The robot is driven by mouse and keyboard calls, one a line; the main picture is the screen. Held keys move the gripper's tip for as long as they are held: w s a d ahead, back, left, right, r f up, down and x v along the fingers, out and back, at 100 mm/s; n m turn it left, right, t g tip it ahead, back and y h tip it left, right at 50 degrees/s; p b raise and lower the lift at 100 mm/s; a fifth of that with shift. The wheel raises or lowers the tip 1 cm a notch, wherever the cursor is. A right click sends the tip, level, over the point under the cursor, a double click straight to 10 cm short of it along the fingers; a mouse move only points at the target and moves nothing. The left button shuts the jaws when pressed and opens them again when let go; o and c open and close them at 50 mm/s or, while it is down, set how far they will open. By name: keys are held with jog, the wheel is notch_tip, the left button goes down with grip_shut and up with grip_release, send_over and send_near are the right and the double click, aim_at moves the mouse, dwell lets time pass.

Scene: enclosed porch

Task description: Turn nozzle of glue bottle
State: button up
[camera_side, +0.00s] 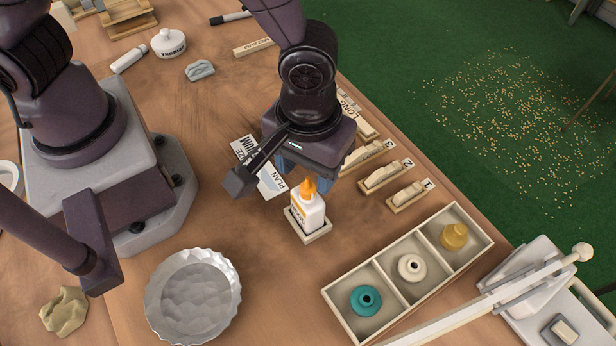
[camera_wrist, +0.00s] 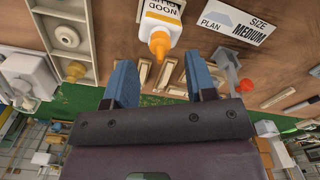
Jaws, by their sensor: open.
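The glue bottle (camera_side: 307,215) is white with an orange nozzle (camera_side: 308,188). It stands upright in a small pale square holder (camera_side: 318,237) on the wooden table. My gripper (camera_side: 298,172) is open, just behind the nozzle in the side view, its blue fingers partly hidden under the wrist. In the wrist view, my gripper's two blue fingers (camera_wrist: 159,64) are spread wide, with the orange nozzle (camera_wrist: 159,44) between their lines, near the tips. I see no contact between fingers and nozzle.
A three-compartment tray (camera_side: 375,317) with teal, white and yellow pieces stands at the front right. A scalloped metal dish (camera_side: 194,297) is at the front left. Numbered wooden blocks (camera_side: 383,176) lie right of my gripper. A printed plan card (camera_side: 259,168) lies to its left.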

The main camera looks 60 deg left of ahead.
aim_at(308, 178)
jog(key=shift+f, duration=1.9)
grip_shut()
